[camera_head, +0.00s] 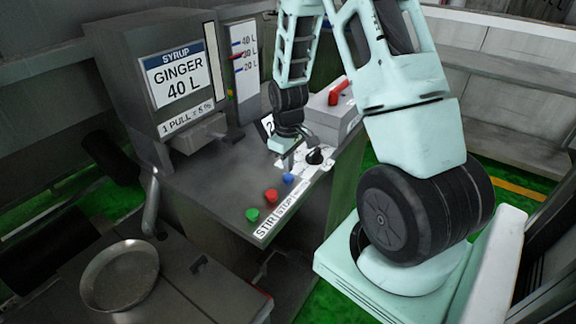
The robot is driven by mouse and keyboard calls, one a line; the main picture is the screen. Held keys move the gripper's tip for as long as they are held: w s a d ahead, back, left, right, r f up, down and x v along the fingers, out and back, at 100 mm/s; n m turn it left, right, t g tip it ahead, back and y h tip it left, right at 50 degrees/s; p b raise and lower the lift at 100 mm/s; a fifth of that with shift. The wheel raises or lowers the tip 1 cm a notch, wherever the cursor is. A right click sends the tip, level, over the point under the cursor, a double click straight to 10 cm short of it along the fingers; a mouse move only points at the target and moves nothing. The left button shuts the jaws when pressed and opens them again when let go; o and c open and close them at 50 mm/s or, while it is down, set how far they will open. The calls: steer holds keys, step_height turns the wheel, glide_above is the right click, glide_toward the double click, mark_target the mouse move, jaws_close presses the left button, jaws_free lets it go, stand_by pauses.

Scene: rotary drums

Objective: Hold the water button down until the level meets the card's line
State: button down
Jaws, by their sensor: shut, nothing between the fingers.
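The syrup card (179,77) reads "GINGER 40 L" on the grey machine's front. Beside it is a level scale (245,72) marked 40 L, 30 L and 20 L, with a pale upright strip (211,62) to its left; I cannot read the water level there. A blue button (288,178), a red button (271,195) and a green button (252,215) sit in a row on the panel. The label by them reads "STIR", "STOP"; the wording by the blue one is unclear. My gripper (283,146) is shut and empty, above the panel behind the blue button, seemingly apart from it.
A black knob (315,157) stands right of the blue button. A grey box with a red handle (338,91) is behind, close to my arm. A round pan (120,275) lies at the lower left. The panel left of the buttons is clear.

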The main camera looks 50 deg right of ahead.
steer(key=shift+f, duration=0.85)
